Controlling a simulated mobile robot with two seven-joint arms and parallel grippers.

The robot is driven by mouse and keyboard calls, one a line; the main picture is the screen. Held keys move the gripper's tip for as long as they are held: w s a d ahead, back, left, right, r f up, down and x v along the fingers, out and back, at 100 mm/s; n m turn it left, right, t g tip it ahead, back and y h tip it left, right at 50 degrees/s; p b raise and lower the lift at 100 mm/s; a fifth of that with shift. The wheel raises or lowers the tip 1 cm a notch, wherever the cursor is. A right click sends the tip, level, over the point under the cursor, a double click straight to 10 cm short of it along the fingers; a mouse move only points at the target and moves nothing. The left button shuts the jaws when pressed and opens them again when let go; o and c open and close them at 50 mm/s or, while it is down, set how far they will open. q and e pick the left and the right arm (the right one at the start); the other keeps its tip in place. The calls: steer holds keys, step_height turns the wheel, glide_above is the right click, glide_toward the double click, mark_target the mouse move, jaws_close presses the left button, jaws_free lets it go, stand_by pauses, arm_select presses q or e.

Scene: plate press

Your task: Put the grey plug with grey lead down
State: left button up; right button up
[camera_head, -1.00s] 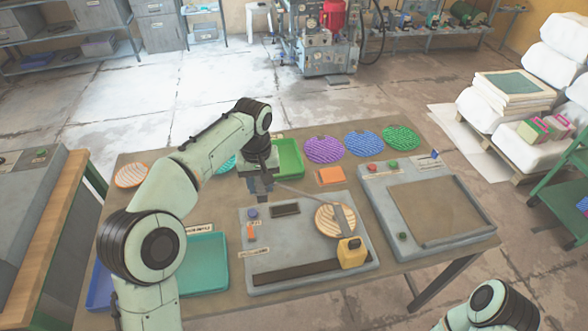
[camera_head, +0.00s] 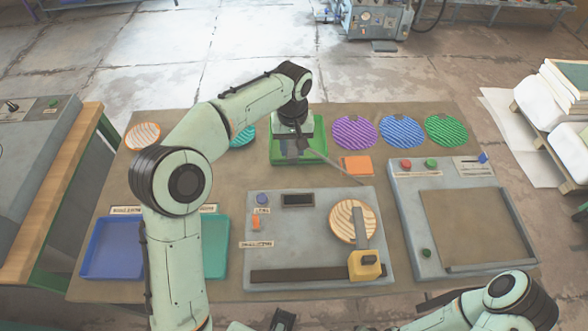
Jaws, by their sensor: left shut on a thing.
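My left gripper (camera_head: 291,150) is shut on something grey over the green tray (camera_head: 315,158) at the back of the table. The grey plug is mostly hidden by the fingers and wrist. A thin grey lead (camera_head: 338,171) runs from the fingers down and right, toward the back edge of the grey panel. Whether the plug touches the tray floor cannot be told. My right arm shows at the bottom right; its fingers are not clearly seen.
The grey panel (camera_head: 285,225) holds a round wooden disc (camera_head: 345,228) and a yellow block (camera_head: 363,266). An orange block (camera_head: 357,166) lies behind it. Purple (camera_head: 354,132), blue (camera_head: 402,132) and green (camera_head: 446,130) discs lie at the back right. A blue tray (camera_head: 108,272) stands front left.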

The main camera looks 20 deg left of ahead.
mark_target(293, 153)
arm_select(q)
step_height(293, 153, down, 3)
steer(key=shift+w+f, duration=0.1)
steer(key=shift+f+b, duration=0.5)
steer(key=shift+f, duration=2.6)
steer(key=shift+f, duration=0.2)
steer(key=o, duration=1)
steer(key=shift+o, duration=0.2)
steer(key=shift+r, duration=0.15)
